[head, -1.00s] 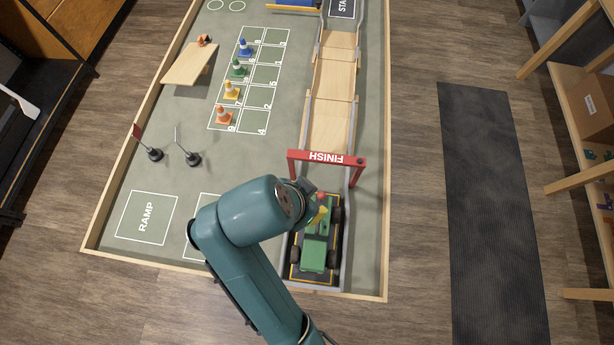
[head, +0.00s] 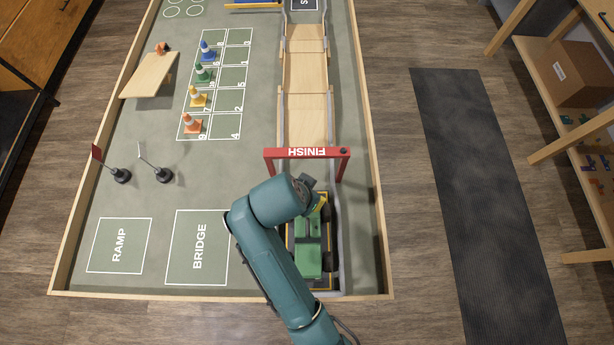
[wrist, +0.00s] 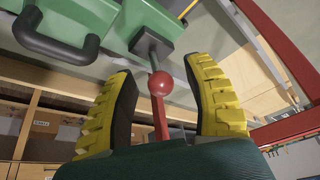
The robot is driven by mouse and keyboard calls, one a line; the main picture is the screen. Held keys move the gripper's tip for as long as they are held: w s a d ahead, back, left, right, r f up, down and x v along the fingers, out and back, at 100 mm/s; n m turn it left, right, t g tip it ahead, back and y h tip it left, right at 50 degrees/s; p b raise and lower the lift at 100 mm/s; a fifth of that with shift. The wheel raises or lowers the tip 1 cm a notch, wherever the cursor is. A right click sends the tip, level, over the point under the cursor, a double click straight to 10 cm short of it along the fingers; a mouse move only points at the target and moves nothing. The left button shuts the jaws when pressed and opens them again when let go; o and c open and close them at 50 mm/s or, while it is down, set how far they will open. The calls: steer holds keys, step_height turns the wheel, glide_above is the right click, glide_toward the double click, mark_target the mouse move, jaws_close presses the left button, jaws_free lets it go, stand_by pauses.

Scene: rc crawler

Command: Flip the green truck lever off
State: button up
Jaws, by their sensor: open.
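The green truck (head: 308,262) stands on a dark pad with a yellow border at the end of the track, just in front of the FINISH gate. In the wrist view its green body (wrist: 80,18) fills the top. In the head view my gripper (head: 321,204) is over the truck's gate end, and my arm hides the lever.
The red FINISH gate (head: 305,153) stands close beyond my gripper; one red post (wrist: 285,45) shows at the right of the wrist view. Grey rails (head: 341,240) flank the truck. Flags, cones and a small wooden table (head: 150,75) stand to the left, away from the arm.

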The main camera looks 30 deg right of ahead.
jaws_close()
steer(key=shift+w+r+g+y+p, duration=0.15)
steer(key=shift+r+g+y+p, duration=0.2)
steer(key=shift+p, duration=0.65)
steer(key=shift+w+d+g+p, duration=0.15)
steer(key=shift+g+p, duration=0.2)
steer(key=shift+p, duration=0.4)
steer(key=shift+w+g+y+p, duration=0.1)
steer(key=shift+g+y+p, duration=0.3)
steer(key=shift+p, duration=0.15)
steer(key=shift+w+d+f+n+g+y+p, duration=0.2)
steer(key=shift+f+n+g+y+p, duration=0.25)
steer(key=shift+g, duration=0.55)
steer(key=shift+f, duration=0.1)
jaws_free()
